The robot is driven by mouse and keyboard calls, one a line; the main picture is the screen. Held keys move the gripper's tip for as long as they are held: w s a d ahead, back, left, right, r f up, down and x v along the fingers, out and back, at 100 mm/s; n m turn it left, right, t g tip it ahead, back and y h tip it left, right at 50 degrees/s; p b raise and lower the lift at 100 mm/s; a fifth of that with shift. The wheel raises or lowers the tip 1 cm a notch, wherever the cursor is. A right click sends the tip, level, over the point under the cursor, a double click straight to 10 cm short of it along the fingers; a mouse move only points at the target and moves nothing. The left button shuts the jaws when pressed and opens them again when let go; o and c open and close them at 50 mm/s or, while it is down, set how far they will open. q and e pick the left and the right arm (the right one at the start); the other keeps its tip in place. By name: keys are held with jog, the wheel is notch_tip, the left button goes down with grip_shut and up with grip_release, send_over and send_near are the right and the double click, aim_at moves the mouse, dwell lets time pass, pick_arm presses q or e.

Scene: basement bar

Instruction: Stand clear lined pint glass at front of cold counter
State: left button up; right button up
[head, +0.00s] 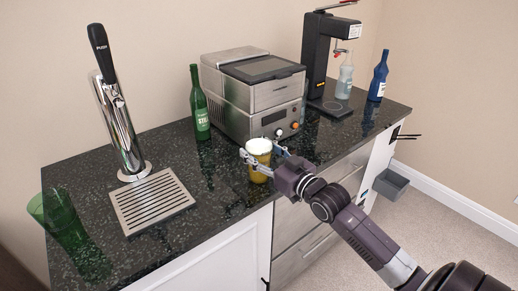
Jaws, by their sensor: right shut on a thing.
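A pint glass (257,161) with yellow-gold contents and a white top stands upright at the counter's front edge, in front of the steel machine. My right gripper (262,166) is shut on this glass, its fingers on either side. Any line on the glass is too small to see. The dark speckled counter (215,165) runs along the wall. Whether the glass base touches the counter is hard to tell. My left gripper is not in view.
A green bottle (200,105), steel machine (255,90) and black stand (318,60) line the back. Bare counter lies between tray and pint glass.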

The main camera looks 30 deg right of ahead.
jog(key=o, duration=1.9)
jog(key=shift+f, duration=0.1)
jog(key=s+b, duration=0.1)
jog(key=s, duration=1.1)
jog(key=shift+d, duration=0.45)
